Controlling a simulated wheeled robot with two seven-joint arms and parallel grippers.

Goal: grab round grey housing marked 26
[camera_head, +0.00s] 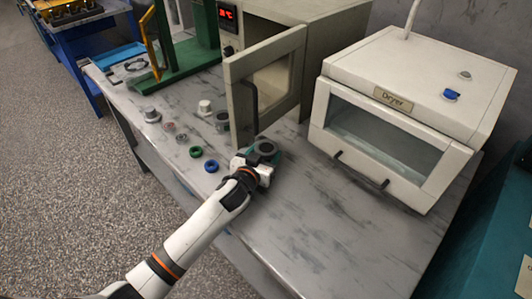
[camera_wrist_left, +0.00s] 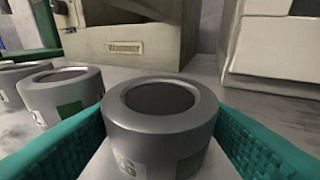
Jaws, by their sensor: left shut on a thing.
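A round grey housing (camera_wrist_left: 160,118) with a dark round opening on top sits between the teal fingers of my left gripper (camera_wrist_left: 158,135) in the left wrist view. Its pale label shows a 6, with the digit before it hard to read. A green patch is on its lower right side. In the head view my left gripper (camera_head: 262,162) is shut on this housing (camera_head: 266,147) at the front of the table, below the open oven door. I cannot tell if the housing touches the table. My right gripper is not in view.
Another grey housing (camera_wrist_left: 62,92) stands close on the left in the wrist view. Several small parts, including a green ring (camera_head: 196,152) and blue ring (camera_head: 211,166), lie left of the gripper. The open oven door (camera_head: 265,85) and dryer (camera_head: 410,110) stand behind. The front right tabletop is clear.

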